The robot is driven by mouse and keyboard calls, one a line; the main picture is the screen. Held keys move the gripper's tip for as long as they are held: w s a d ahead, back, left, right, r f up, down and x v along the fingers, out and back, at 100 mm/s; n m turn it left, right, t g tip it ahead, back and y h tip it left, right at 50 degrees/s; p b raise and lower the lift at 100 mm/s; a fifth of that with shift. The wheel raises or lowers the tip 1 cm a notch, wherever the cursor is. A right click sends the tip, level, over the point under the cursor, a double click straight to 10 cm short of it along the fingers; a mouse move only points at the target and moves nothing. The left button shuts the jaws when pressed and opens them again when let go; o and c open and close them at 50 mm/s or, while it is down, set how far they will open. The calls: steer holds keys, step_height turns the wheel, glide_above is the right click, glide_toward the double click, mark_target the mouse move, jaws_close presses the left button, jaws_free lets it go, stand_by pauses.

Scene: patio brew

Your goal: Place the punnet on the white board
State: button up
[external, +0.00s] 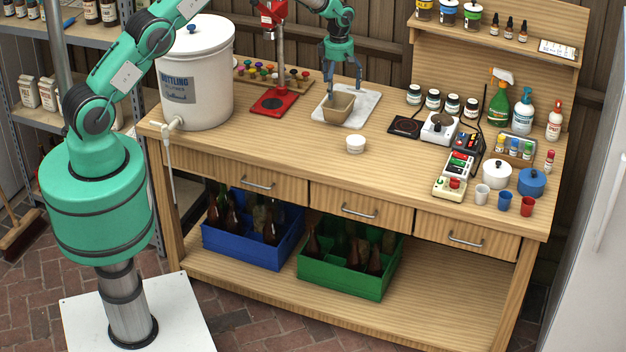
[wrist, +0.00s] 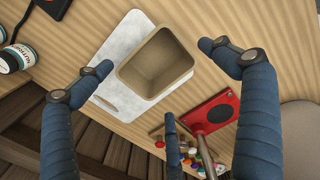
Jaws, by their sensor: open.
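The punnet (external: 339,108) is a tan, open-topped, empty box. It appears to stand upright on the white board (external: 369,108), a pale marbled slab lying on the bench. In the wrist view the punnet (wrist: 155,65) covers one side of the board (wrist: 112,40), and a slot-like mark shows near the board's end. My gripper (external: 345,84) is above the punnet, its blue fingers spread wide and holding nothing. In the wrist view the fingers surround the punnet with visible gaps. The punnet's underside is hidden, so its exact contact with the board cannot be seen.
A red stand (external: 275,100) is left of the board, with a rack of colored knobs (external: 290,78) behind it. A white bucket (external: 197,75) stands farther left. A small white cup (external: 355,144) is in front. Jars and a scale (external: 438,129) are to the right.

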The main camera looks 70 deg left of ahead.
steer(key=shift+r, duration=2.55)
steer(key=s+d+r+m+t, duration=0.1)
steer(key=s+d+r+m, duration=0.35)
steer(key=s+r, duration=0.4)
steer(key=s+d+r+m+t, duration=0.1)
steer(key=s+d+r+m, duration=0.4)
steer(key=r, duration=0.7)
steer(key=s+d+r+m+t, duration=0.1)
steer(key=s+d+r+m, duration=0.25)
steer(key=s+r, duration=0.6)
steer(key=s+d+r+m+t, duration=0.1)
steer(key=s+d+r+m, duration=0.25)
steer(key=s, duration=0.45)
steer(key=s+d+r+m, duration=0.3)
steer(key=s+r, duration=0.1)
steer(key=s, duration=0.4)
steer(key=s+d+f+m, duration=0.1)
steer(key=s+m, duration=0.2)
steer(key=s, duration=0.5)
steer(key=s+d+f+m+t, duration=0.1)
steer(key=s+m, duration=0.3)
steer(key=s, duration=0.5)
steer(key=shift+d+f+t, duration=0.3)
steer(key=shift+d+f, duration=0.1)
steer(key=shift+f, duration=0.4)
